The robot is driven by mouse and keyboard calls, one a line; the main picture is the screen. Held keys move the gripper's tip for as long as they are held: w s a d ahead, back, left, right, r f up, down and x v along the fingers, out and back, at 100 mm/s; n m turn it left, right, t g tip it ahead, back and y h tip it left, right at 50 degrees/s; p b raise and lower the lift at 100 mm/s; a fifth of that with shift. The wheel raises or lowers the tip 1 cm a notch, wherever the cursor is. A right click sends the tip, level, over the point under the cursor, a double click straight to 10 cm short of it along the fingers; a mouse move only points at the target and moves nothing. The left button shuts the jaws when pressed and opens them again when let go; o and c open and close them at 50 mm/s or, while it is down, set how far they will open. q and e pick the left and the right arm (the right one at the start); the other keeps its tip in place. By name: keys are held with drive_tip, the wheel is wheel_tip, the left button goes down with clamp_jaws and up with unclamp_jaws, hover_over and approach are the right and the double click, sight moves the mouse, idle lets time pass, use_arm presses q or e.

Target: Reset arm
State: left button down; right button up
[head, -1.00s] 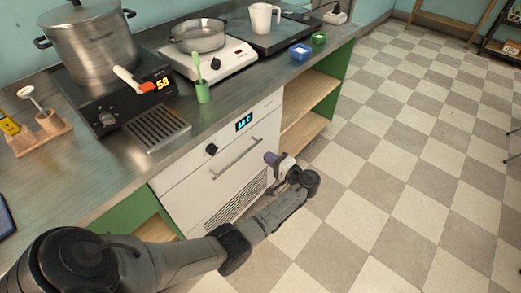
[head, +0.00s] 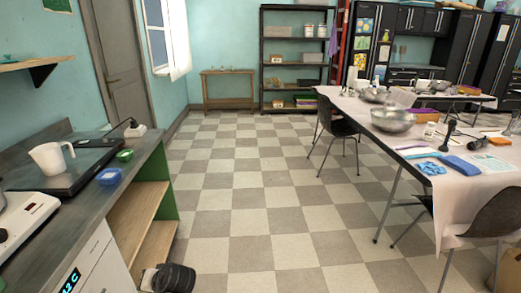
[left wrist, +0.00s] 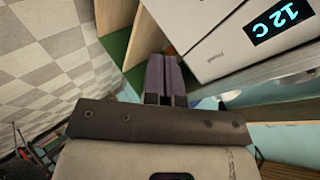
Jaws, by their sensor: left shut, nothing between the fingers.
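My left gripper (left wrist: 162,62) shows in the left wrist view with its two purple fingers together and nothing between them. In the head view only part of my left wrist shows at the bottom left edge, beside the wooden shelves; the fingertips cannot be made out there. My right gripper is in neither view.
The counter (head: 75,213) at left holds a white mug (head: 52,160), a blue dish (head: 109,177) and a green dish (head: 125,155). Open wooden shelves (head: 140,215) are under it. A cloth-covered table (head: 455,195) and chairs (head: 340,130) stand at right. Checkered floor between is clear.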

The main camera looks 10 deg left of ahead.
use_arm(q)
drive_tip(key=s+d+r+m+t+h+p, duration=0.4)
drive_tip(key=s+d+r+t+h+p, duration=0.35)
drive_tip(key=s+d+r, duration=0.55)
drive_tip(key=s+d+f+g+h+p, duration=0.15)
drive_tip(key=s+p, duration=0.25)
drive_tip(key=s, duration=0.4)
drive_tip(key=s+d+f+m+g+p, duration=0.1)
drive_tip(key=s+g+p, duration=0.25)
drive_tip(key=s, duration=0.45)
drive_tip(key=s+d+f+g+h+p, duration=0.15)
drive_tip(key=s+p, duration=0.25)
drive_tip(key=s, duration=0.4)
wheel_tip(320, 180, up, 37)
drive_tip(key=p, duration=3.7)
wheel_tip(320, 180, down, 74)
drive_tip(key=b, duration=7.3)
drive_tip(key=shift+w+r+y+b, duration=0.15)
drive_tip(key=shift+r+y+b, duration=0.1)
drive_tip(key=shift+y+b, duration=0.1)
drive_tip(key=shift+a, duration=0.1)
